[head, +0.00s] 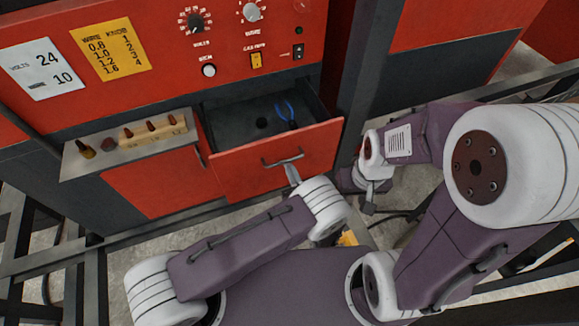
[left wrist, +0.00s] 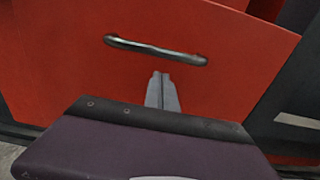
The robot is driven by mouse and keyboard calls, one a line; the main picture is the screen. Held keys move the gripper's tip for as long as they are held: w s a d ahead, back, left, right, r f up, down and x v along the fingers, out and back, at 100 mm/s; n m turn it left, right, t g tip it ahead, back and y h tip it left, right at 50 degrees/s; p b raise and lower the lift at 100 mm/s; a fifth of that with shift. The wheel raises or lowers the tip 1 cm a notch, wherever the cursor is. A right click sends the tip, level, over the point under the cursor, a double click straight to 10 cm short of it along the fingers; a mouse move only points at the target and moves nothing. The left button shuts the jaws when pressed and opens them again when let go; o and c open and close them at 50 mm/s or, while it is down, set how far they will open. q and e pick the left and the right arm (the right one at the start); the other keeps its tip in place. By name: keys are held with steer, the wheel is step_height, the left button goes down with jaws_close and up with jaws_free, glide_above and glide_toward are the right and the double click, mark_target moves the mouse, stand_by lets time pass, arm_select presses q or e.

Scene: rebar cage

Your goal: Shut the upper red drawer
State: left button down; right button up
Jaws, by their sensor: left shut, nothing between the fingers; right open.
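The upper red drawer (head: 255,165) is pulled out of the red cabinet in the head view. Its dark inside holds blue-handled pliers (head: 287,115) and a small dark round thing (head: 261,123). A dark bar handle (head: 283,160) runs across its front, and it also shows in the left wrist view (left wrist: 155,50). My left gripper (head: 291,172) is shut and empty, its tips just below the handle, close to the drawer front (left wrist: 230,75). I cannot tell whether they touch it. My right gripper (head: 367,200) is open and empty, right of the drawer and apart from it.
A shelf (head: 75,170) with a wooden block of several pegs (head: 150,132) juts out left of the drawer. The cabinet panel (head: 165,45) has dials and labels above. Dark rebar bars (head: 75,262) cross the lower left and the right side.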

mark_target(268, 124)
arm_select(q)
steer(key=b+x, duration=0.3)
steer(key=x, duration=0.3)
steer(key=b+x, duration=0.3)
steer(key=x, duration=0.4)
steer(key=b+x, duration=0.4)
steer(key=x, duration=0.3)
steer(key=shift+w+f, duration=0.2)
steer(key=shift+f, duration=0.1)
steer(key=shift+w+a+r, duration=0.15)
steer(key=shift+w+a, duration=0.05)
steer(key=shift+w, duration=0.25)
steer(key=shift+r, duration=0.3)
steer(key=shift+r, duration=0.1)
steer(key=shift+b, duration=0.3)
